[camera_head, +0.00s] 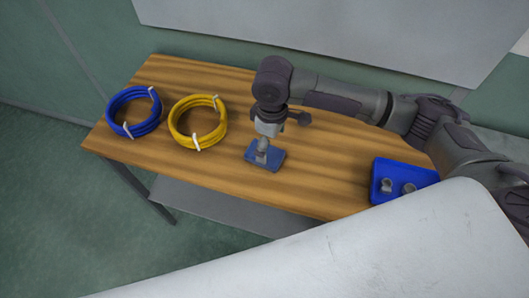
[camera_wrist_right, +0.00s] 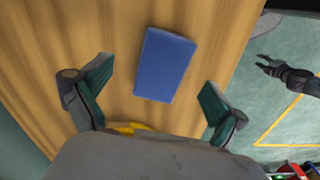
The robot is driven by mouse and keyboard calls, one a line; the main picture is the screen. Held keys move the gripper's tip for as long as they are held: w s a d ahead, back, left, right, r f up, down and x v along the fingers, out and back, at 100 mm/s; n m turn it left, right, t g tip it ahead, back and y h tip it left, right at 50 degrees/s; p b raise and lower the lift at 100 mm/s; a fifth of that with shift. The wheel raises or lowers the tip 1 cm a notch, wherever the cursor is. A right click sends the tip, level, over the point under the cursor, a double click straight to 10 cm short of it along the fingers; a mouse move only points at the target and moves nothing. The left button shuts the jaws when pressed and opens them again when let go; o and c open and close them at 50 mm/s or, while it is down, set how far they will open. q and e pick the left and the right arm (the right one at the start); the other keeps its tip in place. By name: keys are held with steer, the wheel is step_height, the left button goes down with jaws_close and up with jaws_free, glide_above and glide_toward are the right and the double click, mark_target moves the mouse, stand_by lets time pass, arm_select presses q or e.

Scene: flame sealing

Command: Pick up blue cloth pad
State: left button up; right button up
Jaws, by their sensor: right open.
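The blue cloth pad (camera_head: 277,158) lies flat on the wooden table, near its front edge in the head view. It also shows as a plain blue rectangle in the right wrist view (camera_wrist_right: 165,65). My right gripper (camera_head: 262,157) is over the pad in the head view and covers part of it. In the right wrist view its two fingers (camera_wrist_right: 152,92) are spread wide, with the pad beyond and between them and nothing held. My left gripper shows at the right edge of the right wrist view (camera_wrist_right: 268,65), small and away from the table; its jaws are unclear.
The wooden table (camera_head: 330,190) bears a blue coiled hose (camera_head: 110,110) at the left and a yellow coiled hose (camera_head: 178,135) beside it. A blue tray (camera_head: 378,190) with small grey parts is at the right. A white surface (camera_head: 330,255) fills the foreground.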

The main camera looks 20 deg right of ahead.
mark_target(268, 153)
steer(key=f, duration=0.2)
steer(key=f+p, duration=0.1)
steer(key=shift+s+a+f, duration=0.1)
steer(key=shift+a+f, duration=0.2)
steer(key=shift+f, duration=0.6)
steer(key=c, duration=1.2)
arm_select(q)
steer(key=shift+w+d+r, duration=0.1)
steer(key=shift+w+r, duration=0.45)
steer(key=shift+r, duration=0.05)
